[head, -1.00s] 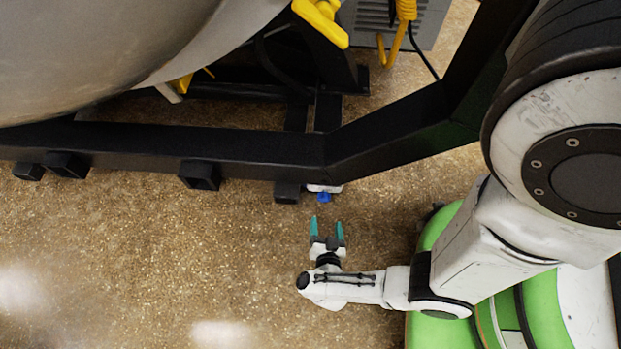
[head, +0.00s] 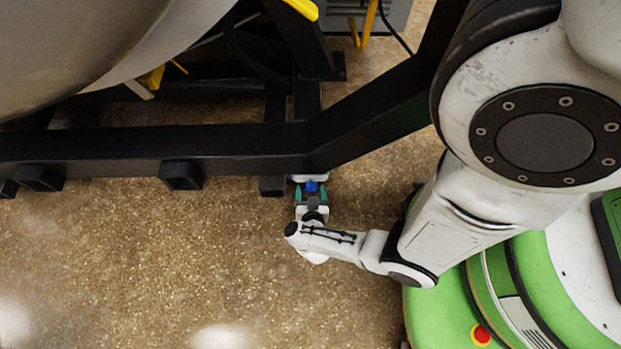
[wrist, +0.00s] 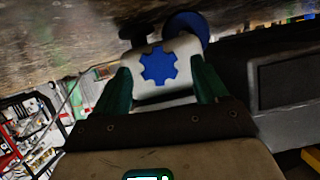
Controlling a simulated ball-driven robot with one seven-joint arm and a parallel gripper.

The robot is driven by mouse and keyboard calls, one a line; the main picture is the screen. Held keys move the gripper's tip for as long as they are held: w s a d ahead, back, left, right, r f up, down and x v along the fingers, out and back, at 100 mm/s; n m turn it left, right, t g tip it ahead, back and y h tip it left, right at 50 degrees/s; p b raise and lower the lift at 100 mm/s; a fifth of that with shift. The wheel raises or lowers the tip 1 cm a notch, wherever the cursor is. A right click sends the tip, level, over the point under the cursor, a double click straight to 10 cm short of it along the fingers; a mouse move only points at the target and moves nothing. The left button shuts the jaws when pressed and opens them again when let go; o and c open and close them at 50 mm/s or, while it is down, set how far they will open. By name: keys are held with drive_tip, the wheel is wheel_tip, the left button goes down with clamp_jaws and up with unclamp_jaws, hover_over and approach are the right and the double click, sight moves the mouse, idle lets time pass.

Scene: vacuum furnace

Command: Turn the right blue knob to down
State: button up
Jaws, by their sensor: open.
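A blue knob (head: 311,186) sits on a small white mount (head: 296,178) under the edge of the black frame. In the wrist view the knob (wrist: 158,67) is gear-shaped and faces me on the pale mount. My gripper (head: 311,194) is open, with its teal fingertips on either side of the knob. In the wrist view one finger of my gripper (wrist: 163,88) is to the left of the knob and one to the right; contact cannot be told. A second, round blue part (wrist: 187,25) shows behind the mount, partly hidden. Any pointer mark on the knob cannot be made out.
The black frame beam (head: 130,150) runs just beyond my gripper, with square tube stubs (head: 181,176) below it. A large grey vessel (head: 70,50) hangs above at the upper left. The speckled floor (head: 150,260) is clear at the lower left.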

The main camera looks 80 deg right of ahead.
drive_tip(key=shift+d+f, duration=0.15)
drive_tip(key=shift+d, duration=0.3)
drive_tip(key=c, duration=1.1)
